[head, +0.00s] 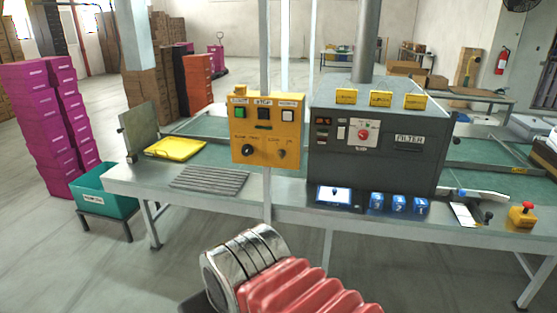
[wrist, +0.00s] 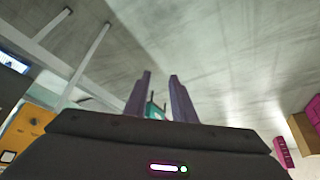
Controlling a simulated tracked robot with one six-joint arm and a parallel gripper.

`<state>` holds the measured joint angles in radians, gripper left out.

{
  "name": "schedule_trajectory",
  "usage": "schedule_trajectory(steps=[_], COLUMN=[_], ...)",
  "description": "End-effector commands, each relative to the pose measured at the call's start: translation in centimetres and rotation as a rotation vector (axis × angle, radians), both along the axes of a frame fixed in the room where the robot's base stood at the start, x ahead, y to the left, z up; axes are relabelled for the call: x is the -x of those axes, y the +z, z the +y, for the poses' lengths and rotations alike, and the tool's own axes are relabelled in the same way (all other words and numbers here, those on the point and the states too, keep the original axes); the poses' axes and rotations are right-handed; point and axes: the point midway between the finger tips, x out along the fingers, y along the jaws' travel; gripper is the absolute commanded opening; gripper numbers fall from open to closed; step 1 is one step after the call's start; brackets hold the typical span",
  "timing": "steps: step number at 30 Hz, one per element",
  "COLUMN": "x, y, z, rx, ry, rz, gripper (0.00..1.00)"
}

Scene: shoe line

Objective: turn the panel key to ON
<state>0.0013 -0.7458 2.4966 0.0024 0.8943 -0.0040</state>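The yellow control panel (head: 267,130) stands on a post at the front edge of the bench in the head view. It has a green, a dark and a white button along its top. A black knob (head: 247,151) is at its lower left, and a small key switch (head: 282,154) is at its lower right. The key's position is too small to read. Part of the yellow panel (wrist: 27,132) shows at the left of the wrist view. My gripper (wrist: 160,75) is open and empty, its fingers apart and pointing over the floor, away from the panel.
A grey filter machine (head: 372,160) stands right of the panel. A ribbed grey mat (head: 209,178) and a yellow tray (head: 175,148) lie to its left. A red-topped button box (head: 522,215) sits at far right.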

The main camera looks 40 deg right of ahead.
Motion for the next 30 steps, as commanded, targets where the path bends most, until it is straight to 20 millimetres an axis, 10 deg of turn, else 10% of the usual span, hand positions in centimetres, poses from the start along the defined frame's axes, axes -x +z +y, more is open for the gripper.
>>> schedule_trajectory(steps=[14,30], x=[-12.3,-29.0], y=[2.6,4.0], z=[-1.0,-10.3], rx=[0.005,0.165], ry=[0.021,-0.056], rz=[-0.215,-0.534], gripper=[0.23,0.23])
